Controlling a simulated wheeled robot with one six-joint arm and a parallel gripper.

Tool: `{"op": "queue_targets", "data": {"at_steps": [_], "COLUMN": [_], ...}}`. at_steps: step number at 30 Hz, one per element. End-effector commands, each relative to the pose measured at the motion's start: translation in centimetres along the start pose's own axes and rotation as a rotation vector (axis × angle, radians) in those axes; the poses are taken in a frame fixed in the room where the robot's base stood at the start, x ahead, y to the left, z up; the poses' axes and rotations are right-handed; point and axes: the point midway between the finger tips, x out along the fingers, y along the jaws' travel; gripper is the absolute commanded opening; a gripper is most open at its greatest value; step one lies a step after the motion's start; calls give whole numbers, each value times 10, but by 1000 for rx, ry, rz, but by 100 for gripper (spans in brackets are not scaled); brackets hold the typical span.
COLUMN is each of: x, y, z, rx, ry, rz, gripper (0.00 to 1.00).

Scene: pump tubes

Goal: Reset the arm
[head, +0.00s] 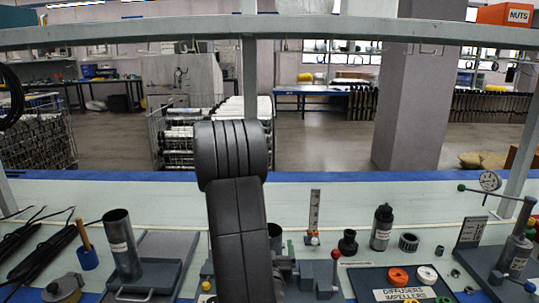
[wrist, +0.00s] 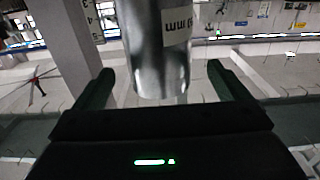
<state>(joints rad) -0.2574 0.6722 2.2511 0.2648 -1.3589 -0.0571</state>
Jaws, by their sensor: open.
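My gripper (wrist: 147,72) shows in the wrist view, its two dark fingers spread open. A shiny steel tube (wrist: 150,45) with a white label stands out between and beyond the fingers. I see a gap on each side of it, and its far end is cut off by the top of the picture. In the head view my dark arm rises in the middle of the bench and hides what is behind it; the gripper itself does not show there.
A labelled steel tube (head: 121,246) stands upright on a grey tray (head: 170,255) at the left. A shelf rail (head: 330,28) crosses above. The rear bench strip is clear.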

Motion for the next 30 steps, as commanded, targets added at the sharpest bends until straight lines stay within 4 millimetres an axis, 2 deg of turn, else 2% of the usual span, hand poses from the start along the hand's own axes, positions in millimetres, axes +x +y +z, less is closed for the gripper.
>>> {"op": "queue_targets", "data": {"at_steps": [6,15,30], "x": [-45,-96,6], "y": [-1,0,1], "z": [2,1,-2], "rx": [-2,-1,0], "ry": [-1,1,2], "rz": [-3,-3,3], "gripper": [94,94,94]}}
